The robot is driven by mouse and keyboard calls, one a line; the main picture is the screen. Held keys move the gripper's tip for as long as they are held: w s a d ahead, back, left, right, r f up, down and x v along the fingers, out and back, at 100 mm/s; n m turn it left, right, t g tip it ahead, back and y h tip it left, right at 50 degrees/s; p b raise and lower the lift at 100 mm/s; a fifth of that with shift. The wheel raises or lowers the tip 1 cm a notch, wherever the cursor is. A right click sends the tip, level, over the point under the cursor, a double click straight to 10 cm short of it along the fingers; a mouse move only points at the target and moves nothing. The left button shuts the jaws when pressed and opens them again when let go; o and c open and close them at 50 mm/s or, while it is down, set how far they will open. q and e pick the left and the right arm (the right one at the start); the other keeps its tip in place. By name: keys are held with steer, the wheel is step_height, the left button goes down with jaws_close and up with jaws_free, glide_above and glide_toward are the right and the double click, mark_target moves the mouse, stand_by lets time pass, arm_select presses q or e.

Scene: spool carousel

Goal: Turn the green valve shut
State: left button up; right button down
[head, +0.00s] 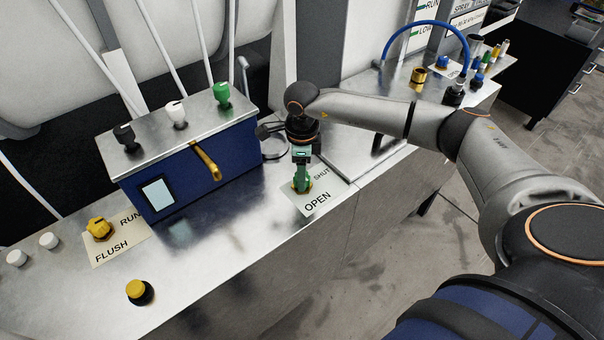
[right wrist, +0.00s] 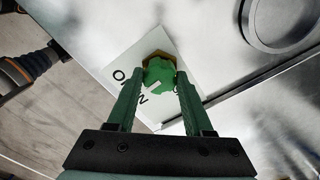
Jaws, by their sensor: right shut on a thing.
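The green valve (head: 302,186) stands on a brass-coloured base on a white card (head: 314,203) lettered SHUT and OPEN, at the front edge of the metal bench. My right gripper (head: 302,178) comes down over it from above and is shut on its green handle. In the right wrist view the valve (right wrist: 159,76) sits between the two green fingertips (right wrist: 160,80). A pale mark on the handle points down-left, toward the OPEN lettering there. The fingers hide part of the handle and some lettering. My left gripper is not in view.
A blue box (head: 190,165) with black, white and green knobs on top and a yellow lever stands left of the valve. A yellow valve (head: 99,228) and a yellow-topped button (head: 140,291) are further left. A blue hose (head: 425,25) arches at back right.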

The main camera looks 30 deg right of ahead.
steer(key=n+b, duration=0.3)
steer(key=n, duration=0.2)
steer(key=shift+f, duration=0.1)
steer(key=n+b, duration=0.3)
steer(key=n, duration=0.2)
steer(key=n+b, duration=0.2)
steer(key=n, duration=0.1)
steer(key=shift+n, duration=0.4)
steer(key=shift+n+b, duration=0.35)
steer(key=shift+n, duration=0.85)
steer(key=shift+n+b, duration=0.3)
steer(key=shift+n, duration=0.2)
steer(key=shift+c, duration=1.5)
jaws_free()
